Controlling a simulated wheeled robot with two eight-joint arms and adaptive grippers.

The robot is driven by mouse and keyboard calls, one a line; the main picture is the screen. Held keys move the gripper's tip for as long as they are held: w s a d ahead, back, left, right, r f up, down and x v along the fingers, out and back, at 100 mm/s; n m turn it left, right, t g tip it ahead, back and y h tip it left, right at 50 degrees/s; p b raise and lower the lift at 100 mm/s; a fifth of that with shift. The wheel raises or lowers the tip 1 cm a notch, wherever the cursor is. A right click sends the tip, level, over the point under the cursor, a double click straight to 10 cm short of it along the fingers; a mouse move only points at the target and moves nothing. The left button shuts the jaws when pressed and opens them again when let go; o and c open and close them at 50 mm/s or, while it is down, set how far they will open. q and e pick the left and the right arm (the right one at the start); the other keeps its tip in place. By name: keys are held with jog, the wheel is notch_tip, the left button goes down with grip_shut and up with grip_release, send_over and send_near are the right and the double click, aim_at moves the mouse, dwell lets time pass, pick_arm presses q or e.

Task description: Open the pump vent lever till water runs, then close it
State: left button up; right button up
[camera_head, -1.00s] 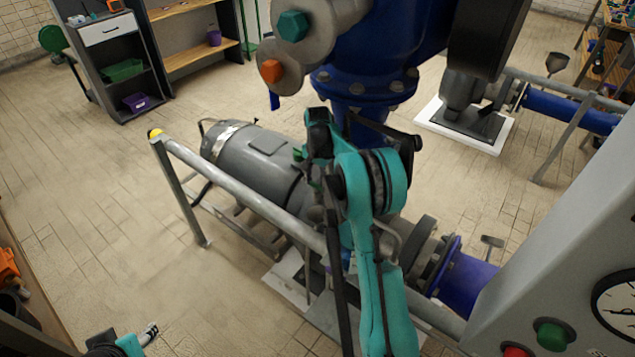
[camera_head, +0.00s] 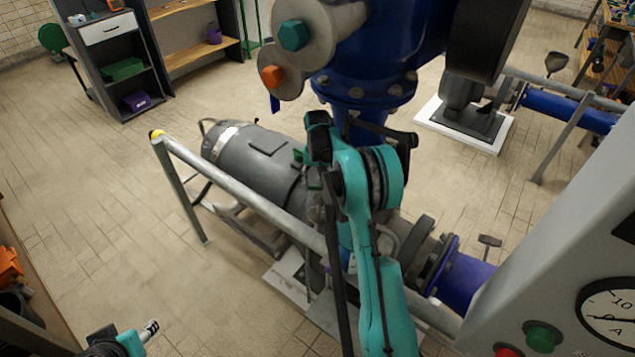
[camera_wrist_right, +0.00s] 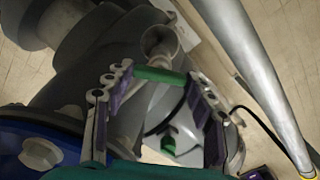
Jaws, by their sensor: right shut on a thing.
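The grey pump (camera_head: 265,155) lies behind the handrail in the head view. The vent lever is a green bar (camera_wrist_right: 158,75) in the right wrist view, beside a grey funnel-shaped cup (camera_wrist_right: 160,42). My right gripper (camera_wrist_right: 158,82) has its fingertips at the two ends of this bar and is shut on it. In the head view my right arm hides most of the gripper and the lever; small green parts (camera_head: 299,156) show beside the arm. I see no running water. My left gripper (camera_head: 151,327) is at the lower left, away from the pump; its jaw opening is unclear.
A grey handrail (camera_head: 250,200) runs in front of the pump, close to my right arm. A blue pipe with flanges (camera_head: 365,85) rises behind it. A grey panel with a gauge (camera_head: 607,312) and buttons stands at the right. The floor at left is clear.

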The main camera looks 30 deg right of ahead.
aim_at(317, 186)
jog(key=shift+n, duration=0.6)
jog(key=o, duration=1.2)
jog(key=shift+c, duration=0.2)
notch_tip(317, 186, up, 8)
jog(key=shift+f, duration=0.25)
